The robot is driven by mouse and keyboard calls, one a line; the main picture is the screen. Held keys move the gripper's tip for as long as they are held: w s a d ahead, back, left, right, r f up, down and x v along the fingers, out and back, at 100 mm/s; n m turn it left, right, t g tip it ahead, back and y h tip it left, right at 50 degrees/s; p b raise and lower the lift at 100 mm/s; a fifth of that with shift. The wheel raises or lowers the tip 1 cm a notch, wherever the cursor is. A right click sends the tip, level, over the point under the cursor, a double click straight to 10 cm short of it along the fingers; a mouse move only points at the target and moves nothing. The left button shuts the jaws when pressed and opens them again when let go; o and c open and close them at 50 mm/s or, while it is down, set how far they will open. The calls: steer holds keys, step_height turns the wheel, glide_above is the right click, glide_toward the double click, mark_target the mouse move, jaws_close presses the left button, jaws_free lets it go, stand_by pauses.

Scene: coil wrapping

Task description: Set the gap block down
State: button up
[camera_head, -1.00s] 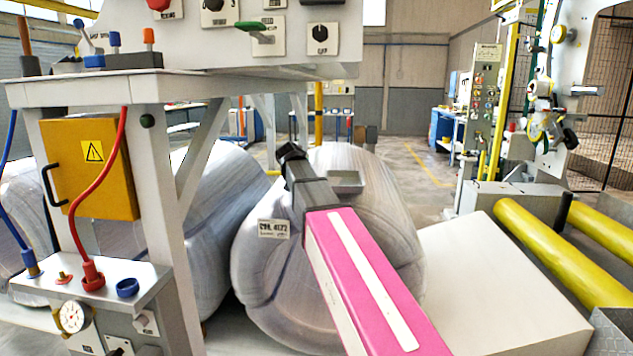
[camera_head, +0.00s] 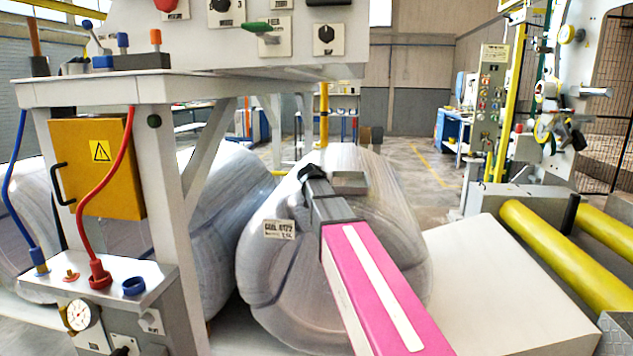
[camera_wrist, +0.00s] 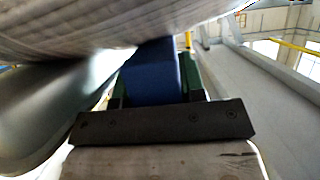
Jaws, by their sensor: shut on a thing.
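The gap block shows as a blue block (camera_wrist: 154,70) in the wrist view, held between the green fingers of my gripper (camera_wrist: 154,88). Its far end runs up to the underside of a wrapped coil (camera_wrist: 60,28), and I cannot tell whether they touch. In the head view my gripper (camera_head: 313,174) is at the end of my pink arm, in front of the wrapped coil with a label (camera_head: 320,282). The fingers and the block cannot be made out there. What lies directly under the block is hidden.
A second wrapped coil (camera_head: 215,215) stands close on the left. A control stand with a yellow box (camera_head: 97,185) is at the left. A pale sloping slab (camera_head: 510,290) and yellow rollers (camera_head: 560,255) lie at the right. Open floor (camera_head: 420,170) shows behind the coils.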

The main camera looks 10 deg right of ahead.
steer(key=o, duration=0.6)
steer(key=shift+f, duration=0.1)
steer(key=o, duration=0.4)
steer(key=shift+c, duration=0.2)
